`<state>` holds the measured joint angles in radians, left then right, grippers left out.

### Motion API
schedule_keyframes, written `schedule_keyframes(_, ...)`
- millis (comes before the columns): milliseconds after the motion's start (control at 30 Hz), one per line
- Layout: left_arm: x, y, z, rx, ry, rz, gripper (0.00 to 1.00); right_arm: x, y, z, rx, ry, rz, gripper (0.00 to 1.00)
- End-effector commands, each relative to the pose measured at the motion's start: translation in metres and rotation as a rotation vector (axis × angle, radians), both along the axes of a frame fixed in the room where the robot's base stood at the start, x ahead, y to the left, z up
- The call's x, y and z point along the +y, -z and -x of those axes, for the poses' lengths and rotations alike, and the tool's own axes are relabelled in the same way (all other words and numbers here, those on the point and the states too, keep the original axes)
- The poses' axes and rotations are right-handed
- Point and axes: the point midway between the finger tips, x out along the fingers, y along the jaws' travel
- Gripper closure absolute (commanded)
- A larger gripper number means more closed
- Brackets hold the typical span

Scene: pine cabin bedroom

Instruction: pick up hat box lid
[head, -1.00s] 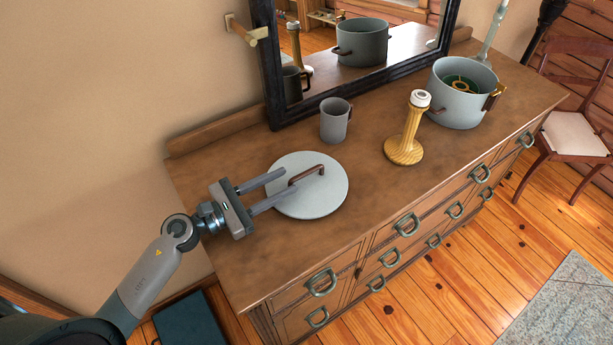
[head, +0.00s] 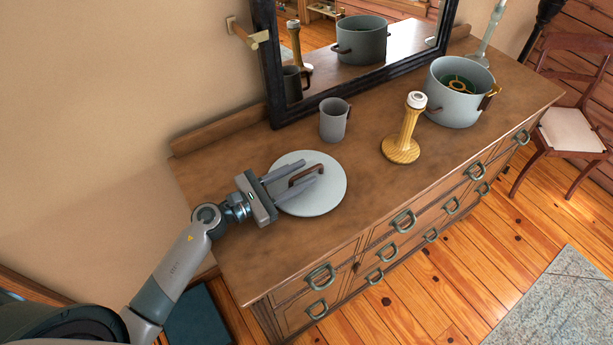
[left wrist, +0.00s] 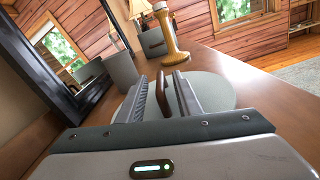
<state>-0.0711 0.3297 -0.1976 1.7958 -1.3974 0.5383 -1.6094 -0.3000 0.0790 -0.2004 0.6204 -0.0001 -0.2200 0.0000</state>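The hat box lid (head: 325,194) is a pale grey disc with a brown bar handle (head: 306,174), lying flat on the left part of the dresser top. My left gripper (head: 306,173) is over the lid with its two fingers on either side of the handle. In the left wrist view the handle (left wrist: 187,97) stands between the fingers, with a gap visible on at least one side, so the gripper looks open. The lid (left wrist: 221,92) also shows beyond the fingers there. The hat box (head: 455,100) is a round pale grey box at the right end of the dresser. My right gripper is not in view.
A grey mug (head: 334,121) stands behind the lid, near the mirror (head: 277,70). A wooden candlestick-like stand (head: 402,148) is between the lid and the box. The dresser top (head: 240,240) is bare in front of the lid.

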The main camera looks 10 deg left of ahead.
Motion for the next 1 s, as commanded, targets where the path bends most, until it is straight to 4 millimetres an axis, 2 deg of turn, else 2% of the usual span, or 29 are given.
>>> schedule_keyframes(533, -0.0028, 0.0007, -0.0026, 0.001, 0.001, -0.001, 0.68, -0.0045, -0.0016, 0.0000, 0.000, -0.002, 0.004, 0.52)
schedule_keyframes(667, -0.0027, 0.0007, -0.0025, 0.001, 0.001, -0.001, 0.99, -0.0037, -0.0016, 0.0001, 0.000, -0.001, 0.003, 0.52)
schedule_keyframes(1000, -0.0027, 0.0003, -0.0026, 0.000, 0.001, -0.002, 1.00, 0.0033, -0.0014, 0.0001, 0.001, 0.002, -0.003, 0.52)
